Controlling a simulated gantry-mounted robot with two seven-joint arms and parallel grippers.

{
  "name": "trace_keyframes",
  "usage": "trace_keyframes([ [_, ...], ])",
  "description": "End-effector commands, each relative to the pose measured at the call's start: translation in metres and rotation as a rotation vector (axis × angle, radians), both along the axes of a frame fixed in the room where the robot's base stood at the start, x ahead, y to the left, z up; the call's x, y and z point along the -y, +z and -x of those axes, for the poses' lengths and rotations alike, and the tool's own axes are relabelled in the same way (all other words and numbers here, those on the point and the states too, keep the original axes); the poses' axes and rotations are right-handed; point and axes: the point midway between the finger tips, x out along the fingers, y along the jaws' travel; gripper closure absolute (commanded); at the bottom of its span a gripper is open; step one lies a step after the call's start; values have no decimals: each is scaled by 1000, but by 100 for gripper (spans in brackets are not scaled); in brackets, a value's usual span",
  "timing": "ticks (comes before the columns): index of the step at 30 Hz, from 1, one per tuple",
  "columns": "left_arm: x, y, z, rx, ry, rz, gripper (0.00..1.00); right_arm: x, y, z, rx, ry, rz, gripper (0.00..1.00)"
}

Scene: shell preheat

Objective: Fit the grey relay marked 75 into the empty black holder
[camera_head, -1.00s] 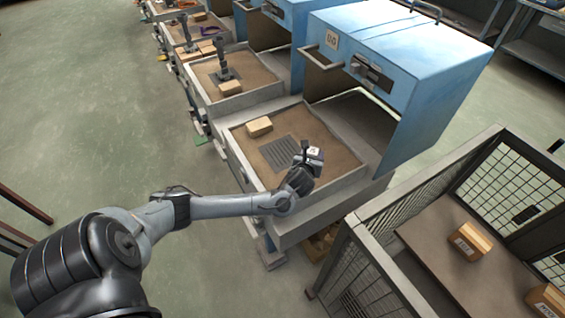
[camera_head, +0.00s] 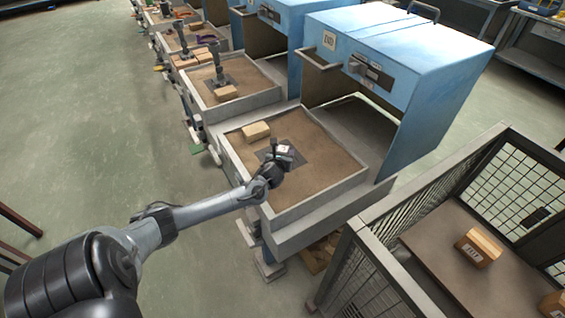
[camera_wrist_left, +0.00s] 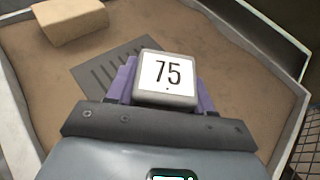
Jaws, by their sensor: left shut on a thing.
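The grey relay (camera_wrist_left: 166,77) has a white face marked 75. It is held between the purple-lined fingers of my left gripper (camera_head: 279,153), which is shut on it. In the head view the relay (camera_head: 286,152) is over a dark slotted plate (camera_head: 305,159) in the nearest sandy tray. The plate also shows in the left wrist view (camera_wrist_left: 98,73), partly hidden behind the relay. I cannot tell how high the relay is above the plate. I cannot make out a separate black holder. My right gripper is not in view.
A tan block (camera_head: 256,131) lies at the tray's back left. The tray (camera_head: 318,194) has raised grey rims. A blue hood (camera_head: 400,60) stands open at its right. A mesh cage (camera_head: 372,275) with tan blocks is at the lower right.

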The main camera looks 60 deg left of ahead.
Motion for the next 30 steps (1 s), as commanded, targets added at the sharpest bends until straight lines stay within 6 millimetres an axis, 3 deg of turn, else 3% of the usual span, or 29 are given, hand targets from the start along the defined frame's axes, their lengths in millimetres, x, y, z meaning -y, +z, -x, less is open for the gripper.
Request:
trace_keyframes([
  [8,-6,-11,2,1,1,1,82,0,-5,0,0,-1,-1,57],
  [16,-6,-43,2,1,1,2,82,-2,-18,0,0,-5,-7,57],
  [29,-6,-47,2,0,0,0,82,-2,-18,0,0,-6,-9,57],
  [30,-6,-47,2,0,0,0,44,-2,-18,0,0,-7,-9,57],
])
